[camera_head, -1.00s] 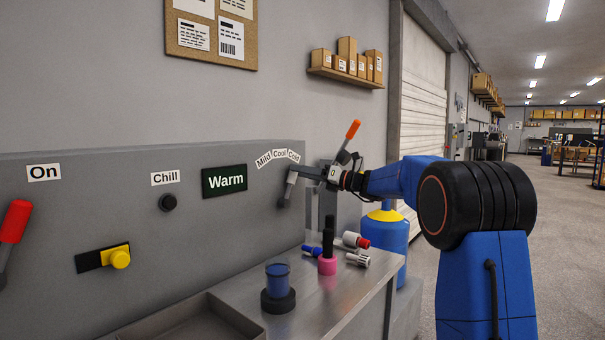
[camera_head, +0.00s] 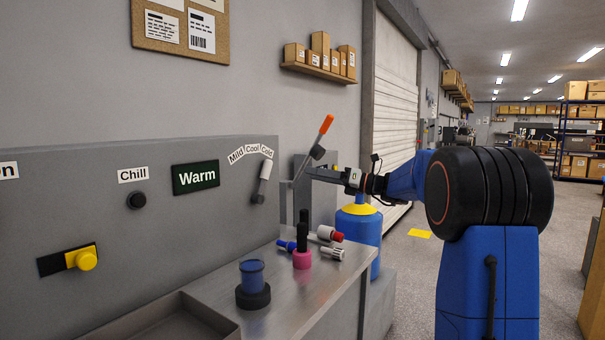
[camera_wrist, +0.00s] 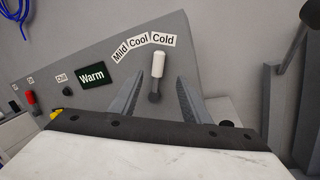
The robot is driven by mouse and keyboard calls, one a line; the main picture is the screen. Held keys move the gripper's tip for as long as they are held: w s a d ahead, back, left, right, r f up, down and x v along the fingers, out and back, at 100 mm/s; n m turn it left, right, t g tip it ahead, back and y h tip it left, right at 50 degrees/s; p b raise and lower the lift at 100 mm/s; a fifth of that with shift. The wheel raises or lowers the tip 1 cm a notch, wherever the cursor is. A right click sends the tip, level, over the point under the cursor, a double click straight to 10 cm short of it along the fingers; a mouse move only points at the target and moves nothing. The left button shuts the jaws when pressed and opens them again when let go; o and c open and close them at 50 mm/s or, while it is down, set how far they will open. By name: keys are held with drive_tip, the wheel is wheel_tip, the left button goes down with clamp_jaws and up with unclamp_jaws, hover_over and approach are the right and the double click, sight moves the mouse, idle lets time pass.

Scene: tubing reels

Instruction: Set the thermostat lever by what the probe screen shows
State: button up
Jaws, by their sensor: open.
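The probe screen (camera_head: 196,178) is dark green and reads "Warm"; it also shows in the wrist view (camera_wrist: 92,76). The thermostat lever (camera_head: 264,174) has a pale handle on a dark pivot, below an arc of labels Mild, Cool and Cold (camera_head: 266,153). In the wrist view the lever (camera_wrist: 158,66) stands nearly upright, its tip just under the Cold label (camera_wrist: 163,38). My gripper (camera_head: 312,172) is open and empty, to the right of the lever and apart from it. In the wrist view its two fingers (camera_wrist: 162,84) show on either side of the lever's lower part.
An orange-tipped lever (camera_head: 327,124) stands beside my gripper. A yellow knob (camera_head: 86,260) and black Chill knob (camera_head: 136,200) sit on the panel. The bench below holds a blue cup (camera_head: 252,273), a pink-based bottle (camera_head: 302,258) and small parts. A blue cylinder (camera_head: 358,235) stands behind.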

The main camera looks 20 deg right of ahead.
drive_tip(key=shift+v, duration=1.2)
drive_tip(key=s+a+f+n+g+h, duration=0.2)
drive_tip(key=s+a+f+n+g, duration=0.4)
drive_tip(key=s+a, duration=0.55)
drive_tip(key=s+a+f+n+h, duration=0.1)
drive_tip(key=s+a+f+n, duration=0.1)
drive_tip(key=s, duration=0.4)
drive_tip(key=s+a+f+n+g+h, duration=0.1)
drive_tip(key=s+a+f+n+h, duration=0.1)
drive_tip(key=s+f+n, duration=0.3)
drive_tip(key=s+a+f+n+g+h, duration=0.1)
drive_tip(key=s+a+f+n+h, duration=0.1)
drive_tip(key=s+f+n, duration=0.2)
drive_tip(key=shift+s+a+f, duration=0.1)
drive_tip(key=shift+s+f, duration=0.15)
drive_tip(key=shift+s, duration=0.3)
drive_tip(key=shift+s+a+f, duration=0.1)
drive_tip(key=shift+s+f, duration=0.15)
drive_tip(key=shift+s, duration=0.35)
drive_tip(key=shift+s+a+f, duration=0.1)
drive_tip(key=shift+s+f, duration=0.15)
drive_tip(key=shift+s, duration=0.3)
drive_tip(key=s+d+f+n+h, duration=0.3)
drive_tip(key=s+f+n, duration=0.3)
drive_tip(key=s, duration=0.3)
drive_tip(key=s+d+f+n+h, duration=0.4)
drive_tip(key=s+f+n, duration=0.3)
drive_tip(key=s+n, duration=0.1)
drive_tip(key=shift+s+d, duration=0.3)
drive_tip(key=shift+s, duration=0.45)
